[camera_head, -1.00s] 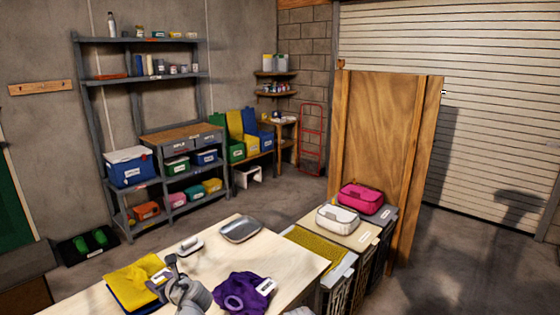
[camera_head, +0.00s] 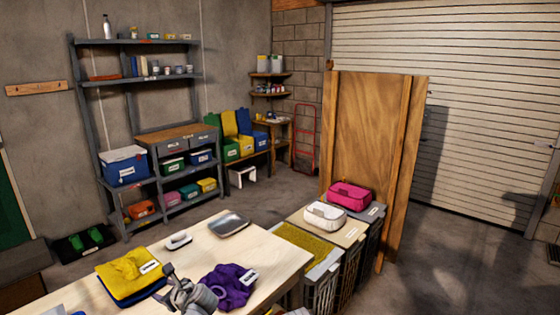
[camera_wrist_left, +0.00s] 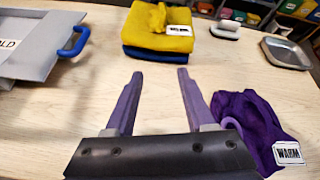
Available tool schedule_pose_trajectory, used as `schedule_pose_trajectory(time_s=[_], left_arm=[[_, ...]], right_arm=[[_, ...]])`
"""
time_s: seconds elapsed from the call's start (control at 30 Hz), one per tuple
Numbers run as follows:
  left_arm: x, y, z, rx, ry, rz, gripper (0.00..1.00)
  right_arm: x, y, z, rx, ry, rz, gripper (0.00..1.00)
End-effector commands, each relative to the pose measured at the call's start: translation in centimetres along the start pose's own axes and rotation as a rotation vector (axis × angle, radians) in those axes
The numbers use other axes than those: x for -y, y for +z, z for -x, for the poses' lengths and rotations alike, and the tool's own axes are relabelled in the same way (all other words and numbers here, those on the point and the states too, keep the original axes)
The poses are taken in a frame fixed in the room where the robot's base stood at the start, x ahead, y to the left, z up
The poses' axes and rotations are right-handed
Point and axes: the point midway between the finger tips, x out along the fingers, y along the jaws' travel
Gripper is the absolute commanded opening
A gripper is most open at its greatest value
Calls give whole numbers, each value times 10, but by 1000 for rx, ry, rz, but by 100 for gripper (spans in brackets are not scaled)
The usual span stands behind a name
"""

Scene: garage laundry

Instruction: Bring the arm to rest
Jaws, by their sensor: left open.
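My left arm comes in at the bottom of the head view, with its gripper (camera_head: 170,275) over the pale table, between the yellow and purple cloths. In the left wrist view the two purple fingers (camera_wrist_left: 160,74) stand wide apart, open, with only bare tabletop between them. A folded yellow cloth (camera_head: 125,268) with a label lies on a blue one (camera_head: 140,293), beyond the fingers. A crumpled purple cloth (camera_head: 229,284) tagged "WARM" (camera_wrist_left: 289,153) lies to the right of the fingers. My right gripper is in neither view.
A white-handled iron-like object (camera_head: 179,240) and a grey metal tray (camera_head: 229,225) sit at the table's far side. Hampers with a white pouch (camera_head: 326,215) and a pink pouch (camera_head: 350,196) stand right of the table.

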Motion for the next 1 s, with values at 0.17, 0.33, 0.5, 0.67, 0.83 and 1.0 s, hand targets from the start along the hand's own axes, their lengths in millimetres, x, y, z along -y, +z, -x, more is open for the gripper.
schedule_pose_trajectory(time_s=[0.17,0.33,0.5,0.67,0.83,1.0], left_arm=[[0,-26,13,-79,27,179,55],[0,-61,33,-185,89,419,55],[-2,-117,72,-333,237,758,55],[-10,-179,130,-459,500,1111,55],[-21,-226,187,-494,792,1356,55],[-30,-248,224,-473,981,1470,55]], right_arm=[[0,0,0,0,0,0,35],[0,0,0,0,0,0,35],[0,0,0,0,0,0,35],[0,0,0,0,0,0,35],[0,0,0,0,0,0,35],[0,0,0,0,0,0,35]])
